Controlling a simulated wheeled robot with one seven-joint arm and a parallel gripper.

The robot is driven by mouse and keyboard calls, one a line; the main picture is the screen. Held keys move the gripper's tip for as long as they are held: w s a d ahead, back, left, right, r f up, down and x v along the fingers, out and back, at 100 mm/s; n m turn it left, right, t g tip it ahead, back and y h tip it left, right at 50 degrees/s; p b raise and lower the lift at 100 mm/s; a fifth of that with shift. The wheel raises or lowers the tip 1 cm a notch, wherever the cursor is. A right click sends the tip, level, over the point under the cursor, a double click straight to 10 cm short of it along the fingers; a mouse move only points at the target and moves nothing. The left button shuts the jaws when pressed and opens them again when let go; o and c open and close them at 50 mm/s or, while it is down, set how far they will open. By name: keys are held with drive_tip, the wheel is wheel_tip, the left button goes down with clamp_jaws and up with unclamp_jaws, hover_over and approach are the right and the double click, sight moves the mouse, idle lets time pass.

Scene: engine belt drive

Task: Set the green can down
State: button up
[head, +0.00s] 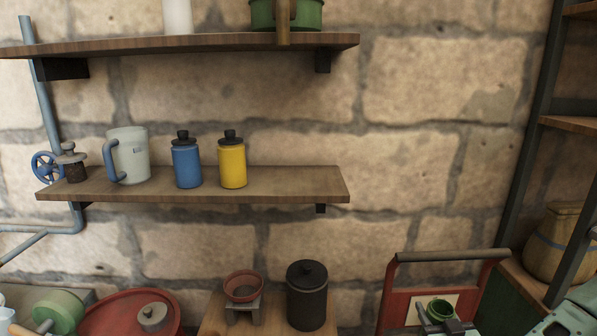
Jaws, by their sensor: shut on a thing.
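A small green can (440,307) with a dark, open top shows at the lower right, in front of a red box. My gripper (437,320) is at the bottom edge of the view, with grey fingers around the can. It is shut on the can. The can looks roughly upright. The can's lower part and most of my gripper are hidden or cut off by the picture's edge. I cannot tell whether the can touches anything below it.
The middle shelf (290,184) holds a mug (130,155), a blue bottle (186,162) and a yellow bottle (232,163); its right end is bare. A black canister (307,297) and a red bowl (243,286) stand below. The red box (397,290) has a raised handle bar.

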drive_tip(key=s+f, duration=0.1)
drive_tip(key=s, duration=0.1)
drive_tip(key=s+f, duration=0.1)
drive_tip(key=s, duration=0.2)
drive_tip(key=s+f, duration=0.1)
drive_tip(key=s, duration=0.2)
drive_tip(key=shift+s+d+f, duration=0.15)
drive_tip(key=shift+f, duration=0.15)
drive_tip(key=shift+s, duration=0.45)
